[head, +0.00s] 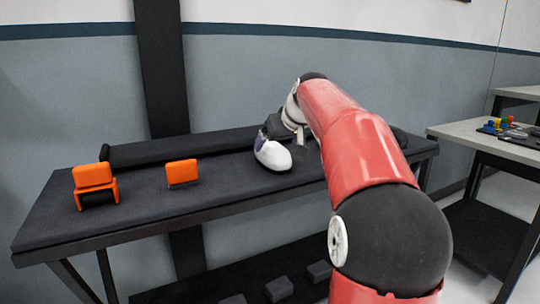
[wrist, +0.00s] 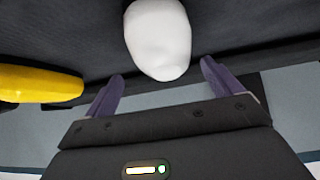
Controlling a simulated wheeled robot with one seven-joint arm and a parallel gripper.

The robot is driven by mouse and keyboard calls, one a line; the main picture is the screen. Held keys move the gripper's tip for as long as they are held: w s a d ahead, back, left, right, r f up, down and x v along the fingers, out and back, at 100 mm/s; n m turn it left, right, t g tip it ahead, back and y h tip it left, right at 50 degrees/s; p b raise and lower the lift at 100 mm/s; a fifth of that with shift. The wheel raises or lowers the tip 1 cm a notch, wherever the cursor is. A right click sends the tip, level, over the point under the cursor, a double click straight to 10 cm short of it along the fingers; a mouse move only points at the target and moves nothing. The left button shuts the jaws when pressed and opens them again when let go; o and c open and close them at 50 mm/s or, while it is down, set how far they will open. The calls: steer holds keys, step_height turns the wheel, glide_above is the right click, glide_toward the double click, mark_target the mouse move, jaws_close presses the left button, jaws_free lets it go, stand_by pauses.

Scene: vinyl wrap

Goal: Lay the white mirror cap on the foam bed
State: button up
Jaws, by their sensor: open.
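The white mirror cap (head: 273,156) is a smooth rounded shell on the dark padded bench top (head: 224,188), which looks like the foam bed. In the wrist view the cap (wrist: 158,38) is at top centre, beyond and between the fingertips. My gripper (head: 262,140) is at the cap's far side in the head view, with one purple finger showing beside it. In the wrist view my gripper (wrist: 162,67) has its two purple fingers wide apart, with gaps between them and the cap. I cannot tell whether the cap rests fully on the padding.
A black roll (head: 165,150) lies along the back. A yellow object (wrist: 40,84) is left of my gripper in the wrist view. A side table (head: 470,132) stands right.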

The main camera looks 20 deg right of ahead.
mark_target(275, 146)
steer(key=w+f, duration=0.2)
steer(key=f, duration=0.1)
steer(key=shift+w+a, duration=0.2)
steer(key=shift+a, duration=0.2)
steer(key=shift+w+f, duration=0.35)
steer(key=shift+f, duration=0.05)
steer(key=c, duration=1.2)
